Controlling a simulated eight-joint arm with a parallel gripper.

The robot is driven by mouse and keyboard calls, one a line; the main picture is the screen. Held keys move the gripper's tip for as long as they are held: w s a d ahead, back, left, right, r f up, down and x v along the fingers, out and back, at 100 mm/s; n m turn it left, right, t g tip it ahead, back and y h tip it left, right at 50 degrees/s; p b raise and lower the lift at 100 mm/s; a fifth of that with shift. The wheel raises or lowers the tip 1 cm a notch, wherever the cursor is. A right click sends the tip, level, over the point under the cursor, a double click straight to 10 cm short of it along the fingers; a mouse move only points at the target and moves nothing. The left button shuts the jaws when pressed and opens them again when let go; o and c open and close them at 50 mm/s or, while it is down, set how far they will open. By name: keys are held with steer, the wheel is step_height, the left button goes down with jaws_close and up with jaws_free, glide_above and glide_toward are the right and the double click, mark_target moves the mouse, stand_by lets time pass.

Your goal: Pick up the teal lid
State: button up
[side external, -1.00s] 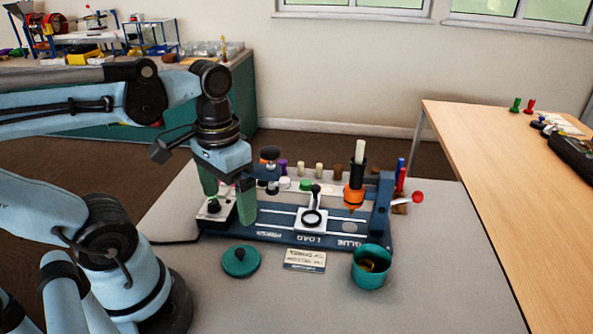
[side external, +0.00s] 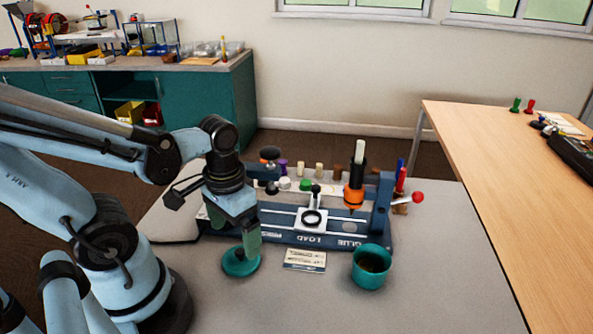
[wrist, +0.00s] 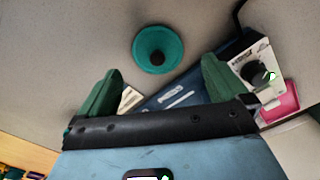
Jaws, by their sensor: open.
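The teal lid (side external: 240,262) is round with a dark knob and lies flat on the grey table, in front of the blue jig. In the wrist view the lid (wrist: 158,49) shows whole, beyond and between my fingertips. My gripper (wrist: 160,72) is open and empty, its two green fingers spread apart. In the side view my gripper (side external: 249,250) points down over the lid and covers part of it. I cannot tell there whether a fingertip touches it, but the wrist view shows a gap.
The blue jig (side external: 285,240) with its glue post (side external: 355,190) stands behind the lid. A small card (side external: 305,260) lies to its right, then a teal cup (side external: 371,266). The table front (side external: 420,310) is clear.

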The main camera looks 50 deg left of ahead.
mark_target(240, 250)
steer(key=shift+w+d+f, duration=0.1)
steer(key=shift+w+f, duration=0.05)
steer(key=shift+f, duration=0.7)
steer(key=shift+w+d+f, duration=0.1)
steer(key=shift+f, duration=1.8)
steer(key=shift+c, duration=0.2)
steer(key=c, duration=0.8)
steer(key=shift+c, duration=0.2)
steer(key=shift+r, duration=0.15)
